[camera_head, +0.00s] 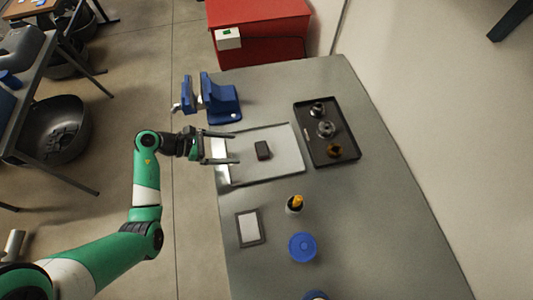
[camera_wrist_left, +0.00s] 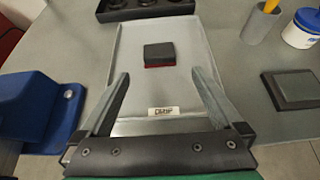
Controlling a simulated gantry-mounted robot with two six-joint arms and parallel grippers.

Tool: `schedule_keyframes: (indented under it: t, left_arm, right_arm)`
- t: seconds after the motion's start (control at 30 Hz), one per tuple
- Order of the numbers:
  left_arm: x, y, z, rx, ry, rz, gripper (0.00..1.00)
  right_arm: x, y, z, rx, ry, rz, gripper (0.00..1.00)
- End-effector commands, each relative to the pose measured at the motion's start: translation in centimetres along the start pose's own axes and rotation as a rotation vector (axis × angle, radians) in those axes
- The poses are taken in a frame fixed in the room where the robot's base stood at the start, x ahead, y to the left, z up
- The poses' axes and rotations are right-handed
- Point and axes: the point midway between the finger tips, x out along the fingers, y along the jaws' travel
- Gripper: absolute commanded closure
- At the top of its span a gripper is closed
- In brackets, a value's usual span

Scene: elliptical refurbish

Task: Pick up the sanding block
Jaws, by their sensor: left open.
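The sanding block (camera_head: 262,150) is a small dark block with a reddish lower edge. It lies on a light grey tray (camera_head: 286,165) on the workbench. In the left wrist view the block (camera_wrist_left: 160,53) sits ahead of the fingertips, roughly midway between them. My left gripper (camera_head: 236,148) is open and empty over the near side of the tray, with its two fingers apart and pointing toward the block. The gripper (camera_wrist_left: 158,76) also shows in the left wrist view, not touching the block. My right gripper is not in view.
A blue vise (camera_head: 222,105) stands beside the tray. A black tray (camera_head: 345,150) with several metal parts lies beyond. A cup with a yellow handle (camera_head: 295,204), a blue-lidded tub (camera_head: 302,247) and a framed pad (camera_head: 250,228) sit nearby. A red cabinet (camera_head: 262,35) stands behind the bench.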

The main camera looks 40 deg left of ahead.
Motion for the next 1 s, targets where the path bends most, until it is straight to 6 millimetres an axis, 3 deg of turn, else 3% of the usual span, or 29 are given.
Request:
schedule_keyframes:
  t: [0.13,0.33,0.6,0.83,1.0]
  left_arm:
    - [1.5,-0.1,0.2,0.003,0.000,-0.005,0.00]
    - [5.3,-0.1,0.2,0.003,-0.001,-0.005,0.00]
    - [6.8,0.0,0.4,0.004,-0.001,-0.002,0.00]
    - [10.5,-0.1,0.4,0.005,-0.002,-0.005,0.00]
    - [11.6,0.0,0.6,0.004,-0.002,-0.001,0.00]
  right_arm:
    - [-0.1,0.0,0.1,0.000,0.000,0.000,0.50]
    - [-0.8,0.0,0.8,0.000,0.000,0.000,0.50]
    - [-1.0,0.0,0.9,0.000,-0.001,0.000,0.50]
    - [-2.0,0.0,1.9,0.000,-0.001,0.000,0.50]
    - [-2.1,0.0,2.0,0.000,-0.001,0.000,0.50]
